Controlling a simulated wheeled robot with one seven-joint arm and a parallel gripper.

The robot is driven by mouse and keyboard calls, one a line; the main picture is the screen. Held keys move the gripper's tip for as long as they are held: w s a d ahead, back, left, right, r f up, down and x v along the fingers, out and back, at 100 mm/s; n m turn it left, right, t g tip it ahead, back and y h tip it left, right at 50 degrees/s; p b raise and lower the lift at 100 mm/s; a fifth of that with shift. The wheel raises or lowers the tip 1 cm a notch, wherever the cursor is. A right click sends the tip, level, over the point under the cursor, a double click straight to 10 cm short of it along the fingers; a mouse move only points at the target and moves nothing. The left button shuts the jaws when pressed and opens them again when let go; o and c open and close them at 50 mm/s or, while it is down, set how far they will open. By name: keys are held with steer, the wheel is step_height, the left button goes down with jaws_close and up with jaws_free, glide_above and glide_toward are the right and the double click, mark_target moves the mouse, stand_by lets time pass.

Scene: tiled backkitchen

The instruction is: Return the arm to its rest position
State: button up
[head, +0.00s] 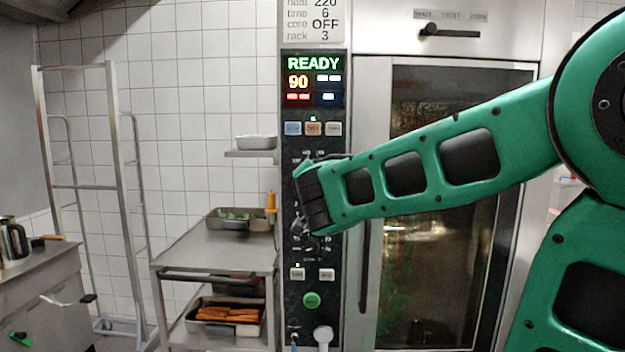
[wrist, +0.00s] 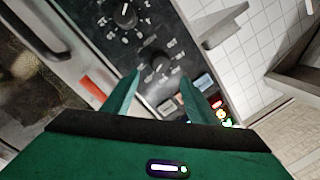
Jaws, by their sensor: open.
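My green arm (head: 430,165) reaches in from the right in the head view, across the front of the oven. Its dark wrist end covers part of the oven's control panel (head: 320,260); the fingers cannot be made out there. In the wrist view my gripper (wrist: 160,76) is open, its two green fingers apart with nothing between them. The fingers point at the panel, with a knob (wrist: 160,64) beyond the gap and another knob (wrist: 126,15) farther up. I cannot tell how far the fingertips are from the panel.
The oven display (head: 314,78) reads READY and 90. The glass oven door (head: 450,270) looks closed behind my arm. A tall rack (head: 85,185) stands left.

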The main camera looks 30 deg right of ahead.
stand_by(0.4)
steer(key=s+d+f+n+g+y, duration=0.1)
steer(key=s+d+f+g, duration=0.3)
steer(key=s+f, duration=0.5)
steer(key=s+d+f+n+g+y, duration=0.2)
steer(key=s+f+g, duration=0.4)
steer(key=f, duration=0.4)
steer(key=s+a+f+n+g+y, duration=0.1)
steer(key=s+a+f+g+y, duration=0.1)
steer(key=s, duration=0.5)
steer(key=s+a+f+n+g+y, duration=0.1)
steer(key=s+a+f+n+g, duration=0.1)
steer(key=s+f, duration=0.3)
steer(key=s+a+f+n+g+y, duration=0.1)
steer(key=s+a+f+n+y, duration=0.1)
steer(key=s, duration=0.8)
steer(key=shift+a+f+g+y, duration=0.35)
steer(key=shift+a+f, duration=0.4)
steer(key=shift+a, duration=0.5)
steer(key=shift+w+f, duration=0.25)
steer(key=shift+w, duration=0.35)
